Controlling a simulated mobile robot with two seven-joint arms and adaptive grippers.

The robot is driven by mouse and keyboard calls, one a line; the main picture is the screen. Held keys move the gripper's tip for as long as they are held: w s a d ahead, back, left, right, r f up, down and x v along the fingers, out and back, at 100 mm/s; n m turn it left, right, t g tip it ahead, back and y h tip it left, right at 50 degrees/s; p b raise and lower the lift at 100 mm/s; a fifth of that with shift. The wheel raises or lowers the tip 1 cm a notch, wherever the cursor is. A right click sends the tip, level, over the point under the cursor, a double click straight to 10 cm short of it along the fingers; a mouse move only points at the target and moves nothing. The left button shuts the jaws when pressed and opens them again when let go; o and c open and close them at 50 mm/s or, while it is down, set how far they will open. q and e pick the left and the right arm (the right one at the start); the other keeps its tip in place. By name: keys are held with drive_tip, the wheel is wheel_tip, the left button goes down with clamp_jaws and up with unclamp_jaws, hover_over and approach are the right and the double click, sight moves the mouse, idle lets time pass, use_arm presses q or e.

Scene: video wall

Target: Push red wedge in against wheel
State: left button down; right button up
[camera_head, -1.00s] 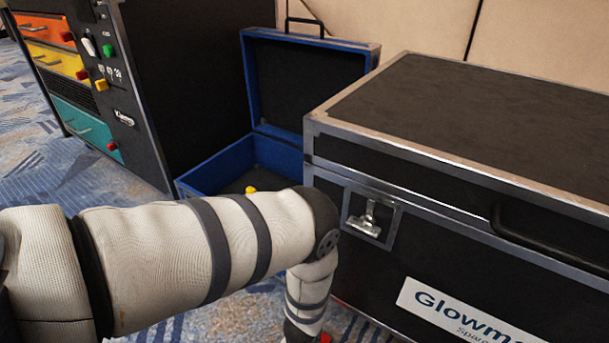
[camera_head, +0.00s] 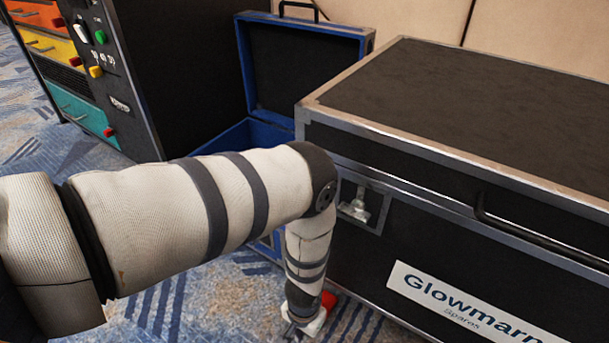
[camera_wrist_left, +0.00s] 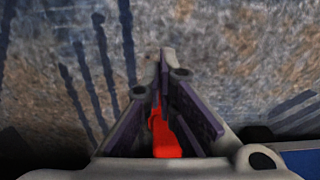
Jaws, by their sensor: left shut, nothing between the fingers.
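The red wedge (camera_head: 328,301) is on the carpet by the lower left corner of the black flight case, partly hidden behind my left wrist. In the left wrist view, red (camera_wrist_left: 165,140) shows through the gap between the finger bases. My left gripper (camera_head: 294,331) points down near the floor beside the wedge, mostly hidden by my wrist. In the left wrist view, its fingertips (camera_wrist_left: 163,62) are together with nothing held. I cannot make out a wheel, nor whether the wedge touches one. My right gripper is not in view.
The flight case (camera_head: 365,265), with a latch and a Glowmarn label, fills the right. An open blue case (camera_head: 237,140) stands behind my arm. A black cabinet (camera_head: 130,110) with coloured drawers is at the back left. Patterned carpet (camera_head: 165,305) is free at the front.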

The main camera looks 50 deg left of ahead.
use_arm(q)
drive_tip(key=s+d+r+t+p, duration=0.1)
drive_tip(key=s+r+t+p, duration=0.25)
drive_tip(key=r, duration=0.25)
drive_tip(key=shift+g+y, duration=0.35)
drive_tip(key=shift+y, duration=0.05)
drive_tip(key=b+x, duration=0.5)
drive_tip(key=x, duration=0.5)
drive_tip(key=shift+s+f, duration=0.1)
drive_tip(key=w+b, duration=0.2)
drive_tip(key=w, duration=0.1)
drive_tip(key=shift+w+a+f, duration=0.2)
drive_tip(key=shift+w+a, duration=0.05)
drive_tip(key=shift+a, duration=0.15)
drive_tip(key=shift+w+a+r, duration=0.1)
drive_tip(key=shift+w, duration=0.3)
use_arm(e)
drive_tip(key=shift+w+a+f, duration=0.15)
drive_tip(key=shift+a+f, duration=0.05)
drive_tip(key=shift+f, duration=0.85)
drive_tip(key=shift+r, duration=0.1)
